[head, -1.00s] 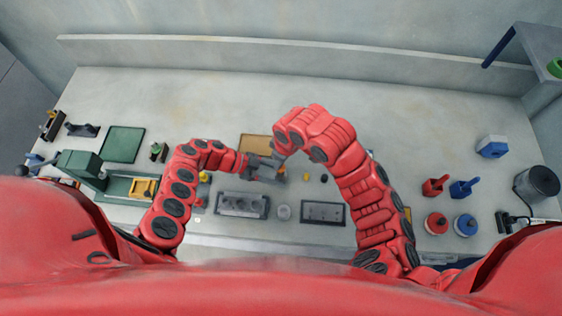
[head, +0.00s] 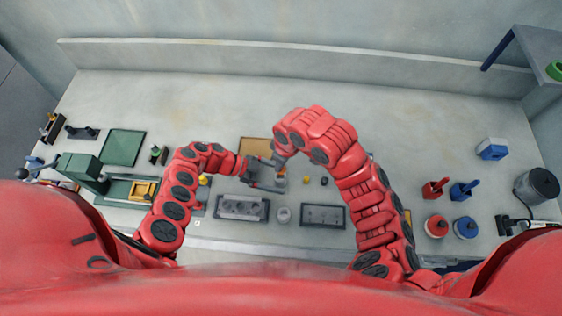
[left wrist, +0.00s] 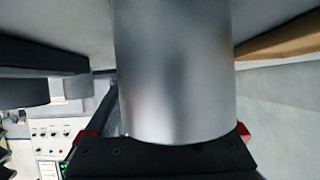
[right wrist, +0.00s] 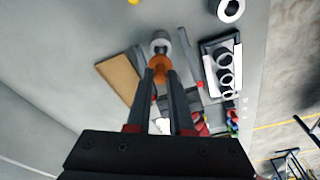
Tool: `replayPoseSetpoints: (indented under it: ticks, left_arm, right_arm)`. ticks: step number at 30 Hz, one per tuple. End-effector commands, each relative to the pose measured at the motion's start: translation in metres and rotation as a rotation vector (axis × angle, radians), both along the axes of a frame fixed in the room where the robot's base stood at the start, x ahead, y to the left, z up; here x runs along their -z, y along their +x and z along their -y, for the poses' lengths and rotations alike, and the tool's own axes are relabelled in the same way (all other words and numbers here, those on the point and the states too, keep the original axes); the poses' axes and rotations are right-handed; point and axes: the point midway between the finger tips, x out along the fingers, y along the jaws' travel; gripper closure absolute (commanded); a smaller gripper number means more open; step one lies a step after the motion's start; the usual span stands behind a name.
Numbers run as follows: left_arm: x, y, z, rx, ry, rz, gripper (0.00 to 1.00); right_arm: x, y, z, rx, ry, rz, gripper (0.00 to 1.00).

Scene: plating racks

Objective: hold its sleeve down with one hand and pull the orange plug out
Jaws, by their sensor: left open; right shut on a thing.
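The orange plug (right wrist: 159,66) lies between the closed fingertips of my right gripper (right wrist: 160,74) in the right wrist view. Beyond it is its grey ring-ended sleeve (right wrist: 159,42), in line with the plug; I cannot tell whether they still touch. A bit of orange plug (head: 280,181) shows in the head view. My left gripper (head: 268,174) is open beside my right gripper (head: 282,167), its fingers spread near the plug. In the left wrist view a large silver cylinder hides the left fingertips; I cannot tell whether they touch the sleeve.
A tan board (head: 256,146) lies behind the grippers. In front are a grey socket rack (head: 241,208), a small grey cup (head: 283,215) and a second rack (head: 323,216). Green equipment (head: 84,168) stands left; red (head: 435,226) and blue (head: 466,228) items stand right. The back bench is clear.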

Motion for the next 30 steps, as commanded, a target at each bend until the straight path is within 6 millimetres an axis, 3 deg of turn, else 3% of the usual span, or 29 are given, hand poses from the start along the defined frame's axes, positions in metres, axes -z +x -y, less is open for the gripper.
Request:
replayPoseSetpoints:
  ticks: [5,18,24,30]
  left_arm:
    - [-0.007,0.0,-0.013,-0.004,-0.001,-0.001,0.08]
    - [-0.048,0.001,-0.091,-0.003,0.003,0.001,0.08]
    - [-0.057,0.0,-0.105,-0.001,0.002,0.0,0.08]
    - [-0.057,0.0,-0.106,-0.001,0.001,0.0,0.08]
  right_arm:
    - [0.0,0.0,0.0,0.0,0.0,0.0,1.0]
    - [0.0,0.0,0.0,0.0,0.0,0.0,1.0]
    - [0.0,0.0,0.0,0.0,0.0,0.0,1.0]
    - [0.0,0.0,0.0,0.0,0.0,0.0,1.0]
